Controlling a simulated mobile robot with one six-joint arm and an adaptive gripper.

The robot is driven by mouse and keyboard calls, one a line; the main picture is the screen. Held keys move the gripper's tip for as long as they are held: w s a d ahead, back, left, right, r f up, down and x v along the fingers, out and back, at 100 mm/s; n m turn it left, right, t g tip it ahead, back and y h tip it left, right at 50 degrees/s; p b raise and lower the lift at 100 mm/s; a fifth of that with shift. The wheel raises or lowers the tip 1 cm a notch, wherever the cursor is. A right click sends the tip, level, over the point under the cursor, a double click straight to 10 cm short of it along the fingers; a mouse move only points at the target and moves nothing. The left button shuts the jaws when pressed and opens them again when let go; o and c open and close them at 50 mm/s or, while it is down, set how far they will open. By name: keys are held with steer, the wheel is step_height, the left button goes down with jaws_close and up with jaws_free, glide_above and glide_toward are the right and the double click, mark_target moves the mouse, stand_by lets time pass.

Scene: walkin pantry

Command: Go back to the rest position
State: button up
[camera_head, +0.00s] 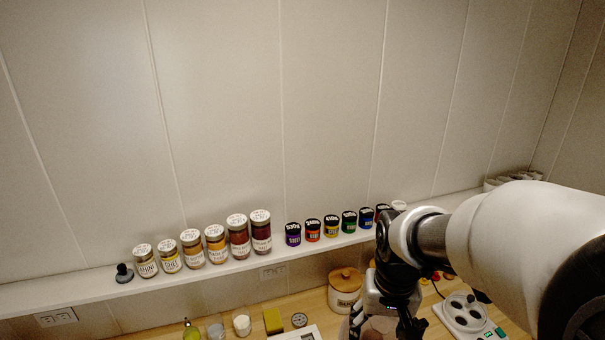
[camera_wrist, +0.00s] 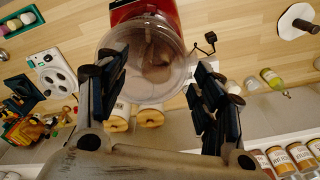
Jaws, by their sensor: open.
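My gripper (camera_head: 382,325) hangs over the wooden counter at the bottom of the head view, with my arm reaching in from the right. In the wrist view my gripper (camera_wrist: 158,78) is open, its two dark fingers well apart. A clear round container on a red base (camera_wrist: 146,52) shows beyond and between the fingers. I see no contact with it, but its distance from the fingertips is hard to tell.
A white wall shelf (camera_head: 90,289) carries several spice jars (camera_head: 238,236) and small dark-lidded jars (camera_head: 331,226). A wooden-lidded canister (camera_head: 345,289) stands on the counter left of my gripper. A white device with round openings (camera_head: 463,312) is right of it. Open air lies above the shelf.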

steer(key=s+f+n+t+b, duration=0.1)
steer(key=s+f+b, duration=0.4)
steer(key=s+b, duration=0.3)
steer(key=s+a+f+n+t+b, duration=0.1)
steer(key=s+f+t+b, duration=0.1)
steer(key=s+f+b, duration=0.3)
steer(key=s+b, duration=0.2)
steer(key=b, duration=0.2)
steer(key=shift+s+f+t, duration=0.3)
steer(key=shift+s+f, duration=0.1)
